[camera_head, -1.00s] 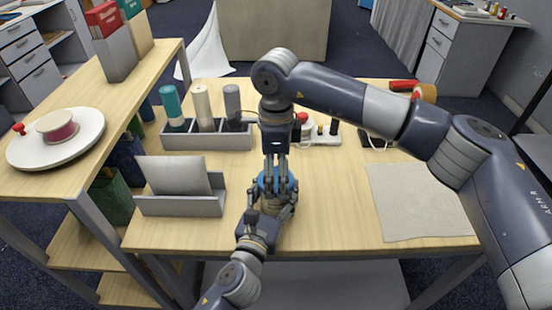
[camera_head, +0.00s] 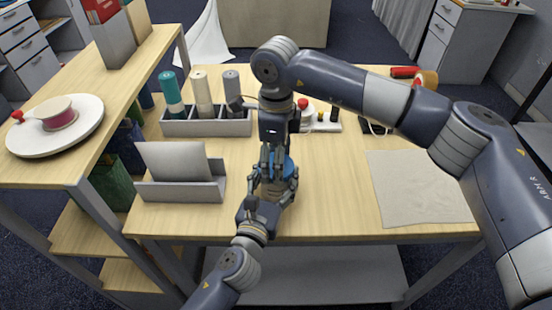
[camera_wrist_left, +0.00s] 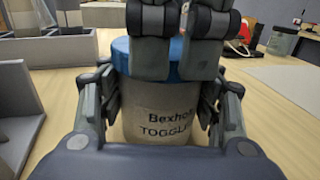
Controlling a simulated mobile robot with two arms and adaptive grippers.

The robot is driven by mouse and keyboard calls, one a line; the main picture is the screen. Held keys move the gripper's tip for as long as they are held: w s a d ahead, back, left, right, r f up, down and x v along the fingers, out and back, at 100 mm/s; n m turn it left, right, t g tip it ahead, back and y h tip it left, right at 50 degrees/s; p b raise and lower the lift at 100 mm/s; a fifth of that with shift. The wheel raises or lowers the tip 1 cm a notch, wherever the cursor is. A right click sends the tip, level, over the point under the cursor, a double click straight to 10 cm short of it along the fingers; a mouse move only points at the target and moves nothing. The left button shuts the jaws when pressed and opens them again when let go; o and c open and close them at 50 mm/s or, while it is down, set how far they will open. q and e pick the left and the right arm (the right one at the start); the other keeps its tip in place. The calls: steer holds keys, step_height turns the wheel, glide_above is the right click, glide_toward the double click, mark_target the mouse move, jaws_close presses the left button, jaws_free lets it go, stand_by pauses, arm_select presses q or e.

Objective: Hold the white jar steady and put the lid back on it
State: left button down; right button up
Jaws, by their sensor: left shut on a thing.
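The jar (camera_wrist_left: 160,120) is pale beige in the left wrist view, with dark lettering starting "Bexho" and "TOGGL". It stands upright near the table's front edge. My left gripper (camera_head: 275,187) is shut around its sides, with fingers left and right of it. The blue lid (camera_wrist_left: 122,52) is at the jar's mouth; it also shows in the head view (camera_head: 289,168). My right gripper (camera_head: 275,158) points straight down from above, its fingers at the lid and covering much of it. Whether its fingers grip the lid, and whether the lid is fully seated, I cannot tell.
A grey holder (camera_head: 180,190) with a tilted panel stands left of the jar. Behind it is a compartment tray (camera_head: 205,127) with several rolls. A pale cloth mat (camera_head: 415,188) lies to the right, with bare table between it and the jar.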

arm_select(q)
steer(key=shift+r, duration=0.1)
arm_select(e)
steer(key=o, duration=1.2)
steer(key=shift+o, duration=0.2)
arm_select(q)
steer(key=shift+c, duration=2.2)
jaws_free()
arm_select(e)
step_height(320, 180, up, 12)
arm_select(q)
steer(key=v, duration=1.2)
